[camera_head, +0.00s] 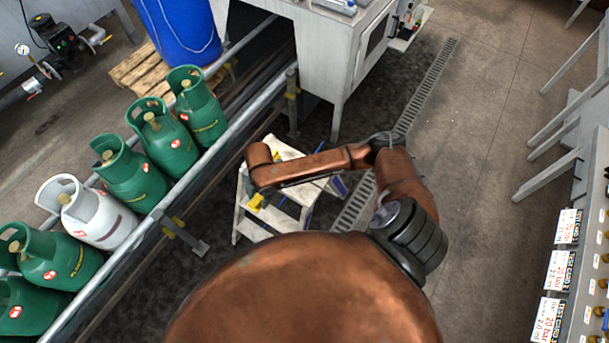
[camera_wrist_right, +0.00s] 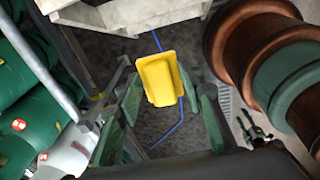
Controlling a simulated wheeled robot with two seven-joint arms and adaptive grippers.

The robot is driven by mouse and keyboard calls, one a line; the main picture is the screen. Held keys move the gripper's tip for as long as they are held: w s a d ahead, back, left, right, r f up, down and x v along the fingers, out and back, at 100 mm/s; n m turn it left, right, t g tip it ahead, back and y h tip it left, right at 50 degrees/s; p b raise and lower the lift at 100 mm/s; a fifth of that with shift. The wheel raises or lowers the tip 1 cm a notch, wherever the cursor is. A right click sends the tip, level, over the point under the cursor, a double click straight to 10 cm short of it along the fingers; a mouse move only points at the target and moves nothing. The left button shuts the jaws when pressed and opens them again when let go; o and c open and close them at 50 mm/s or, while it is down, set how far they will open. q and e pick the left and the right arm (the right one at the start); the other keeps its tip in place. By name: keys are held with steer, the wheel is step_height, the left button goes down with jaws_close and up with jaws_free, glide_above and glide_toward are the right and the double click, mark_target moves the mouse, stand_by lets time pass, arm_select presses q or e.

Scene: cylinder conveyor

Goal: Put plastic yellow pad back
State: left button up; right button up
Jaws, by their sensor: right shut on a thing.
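The yellow plastic pad (camera_wrist_right: 158,80) shows in the right wrist view as a shallow, tray-like piece between my green right fingers (camera_wrist_right: 166,100). My right gripper is shut on it and holds it over the dark floor. In the head view the pad (camera_head: 256,201) is a small yellow patch below the end of my copper-coloured right arm, in front of a pale step stool (camera_head: 247,226). The fingers are hard to make out there. Whether the pad touches the stool cannot be told. My left gripper is not in view.
Green gas cylinders (camera_head: 133,180) and a white one (camera_head: 98,217) stand on the railed conveyor at the left. A grey machine cabinet (camera_head: 325,45) stands at the back, beside a blue drum (camera_head: 182,30). A rack with test cards (camera_head: 565,270) is at the right. Floor right of the drain grate is clear.

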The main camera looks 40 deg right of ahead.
steer(key=d+r+h, duration=0.2)
steer(key=d, duration=0.8)
steer(key=shift+g, duration=0.4)
steer(key=d+f, duration=0.3)
steer(key=d, duration=0.1)
steer(key=w+d+f, duration=0.1)
steer(key=d+f, duration=0.2)
steer(key=d, duration=0.1)
steer(key=w+d+f+b, duration=0.1)
steer(key=d+f, duration=0.2)
steer(key=d, duration=0.1)
steer(key=shift+w+d+f, duration=0.1)
steer(key=shift+d+f, duration=0.15)
steer(key=shift+f, duration=0.1)
steer(key=f, duration=0.3)
steer(key=shift+d+f+b, duration=0.25)
steer(key=shift+f+b, duration=0.05)
steer(key=shift+f, duration=0.05)
steer(key=shift+c, duration=0.4)
steer(key=o, duration=1.1)
step_height(320, 180, up, 12)
steer(key=p, duration=0.1)
steer(key=shift+p, duration=0.3)
